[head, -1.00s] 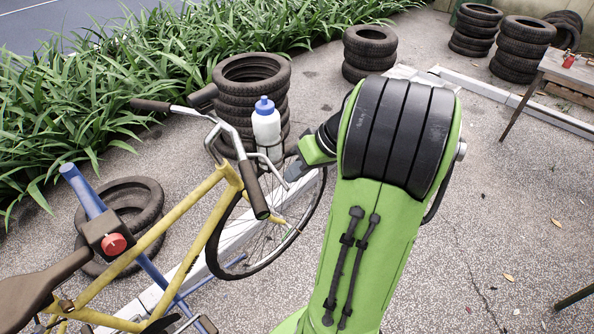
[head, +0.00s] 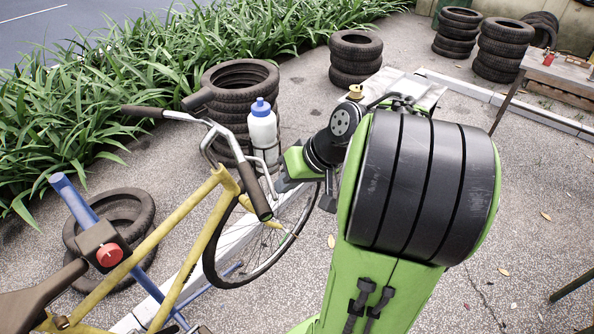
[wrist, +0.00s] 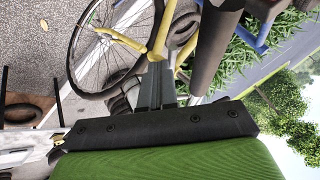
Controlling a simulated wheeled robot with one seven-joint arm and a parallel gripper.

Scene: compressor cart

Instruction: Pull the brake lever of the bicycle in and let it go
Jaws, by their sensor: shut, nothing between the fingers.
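The yellow bicycle (head: 181,240) stands at the left in the head view, with silver handlebars and dark grips. Its brake lever (head: 268,172) is a thin silver bar beside the near dark grip (head: 255,190). My gripper (head: 283,185) is at the right of the lever, on its outer side, very close to it; I cannot tell whether they touch. In the wrist view my fingers (wrist: 155,86) are shut and hold nothing. The dark grip (wrist: 217,45) is just right of them there, and the front wheel (wrist: 108,45) is at upper left. The lever is not clear in that view.
A white bottle with a blue cap (head: 262,133) sits by the handlebar. A blue stand (head: 78,197) with a red knob (head: 109,254) is by the frame. Tyre stacks (head: 240,85) stand behind, and a table (head: 560,66) is at far right. Pavement at the right is open.

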